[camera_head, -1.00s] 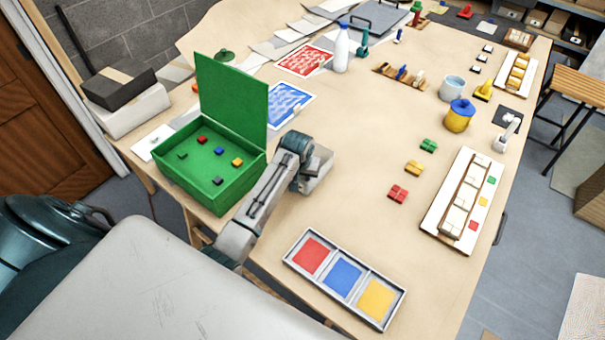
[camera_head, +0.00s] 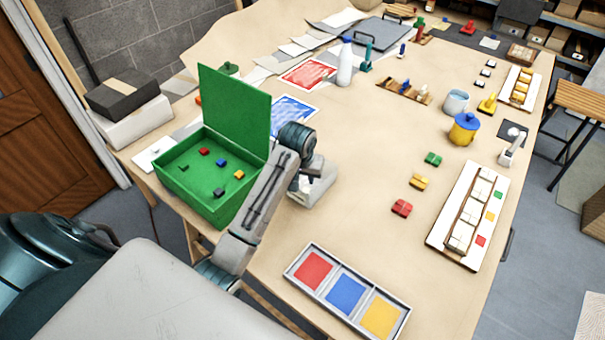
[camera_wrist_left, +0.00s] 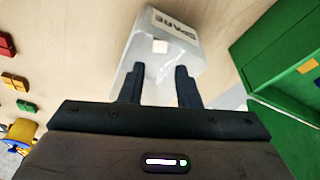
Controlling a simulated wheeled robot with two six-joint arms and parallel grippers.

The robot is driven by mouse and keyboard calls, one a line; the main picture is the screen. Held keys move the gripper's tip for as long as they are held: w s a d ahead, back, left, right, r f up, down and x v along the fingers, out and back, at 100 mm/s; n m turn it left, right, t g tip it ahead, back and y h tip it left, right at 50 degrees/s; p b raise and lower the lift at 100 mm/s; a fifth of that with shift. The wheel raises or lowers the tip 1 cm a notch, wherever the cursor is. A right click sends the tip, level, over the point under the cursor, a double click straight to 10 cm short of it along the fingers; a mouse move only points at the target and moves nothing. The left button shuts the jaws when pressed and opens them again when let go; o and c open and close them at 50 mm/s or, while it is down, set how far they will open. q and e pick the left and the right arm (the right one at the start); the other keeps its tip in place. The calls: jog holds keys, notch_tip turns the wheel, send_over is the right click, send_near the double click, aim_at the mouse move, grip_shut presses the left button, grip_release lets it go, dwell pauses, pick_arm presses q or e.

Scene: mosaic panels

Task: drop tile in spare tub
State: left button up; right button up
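The pale spare tub (camera_head: 322,190), marked SPARE, stands on the table right of the green box. It also shows in the left wrist view (camera_wrist_left: 190,52). A small white tile (camera_wrist_left: 160,47) shows inside the tub's outline, seemingly in the tub; its exact height is unclear. My left gripper (camera_wrist_left: 160,70) is over the tub with its fingers apart, and neither finger touches the tile. In the head view my left gripper (camera_head: 303,184) is partly hidden by its own wrist. My right gripper is not in view.
The open green box (camera_head: 222,206) with several coloured tiles is close on the left. A tray with red, blue and yellow panels (camera_head: 291,268) lies in front. Loose red (camera_head: 402,208), yellow (camera_head: 419,181) and green (camera_head: 433,159) tile stacks lie to the right. Bare table lies between.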

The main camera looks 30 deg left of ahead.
pick_arm(q)
jog(key=shift+v, duration=1.85)
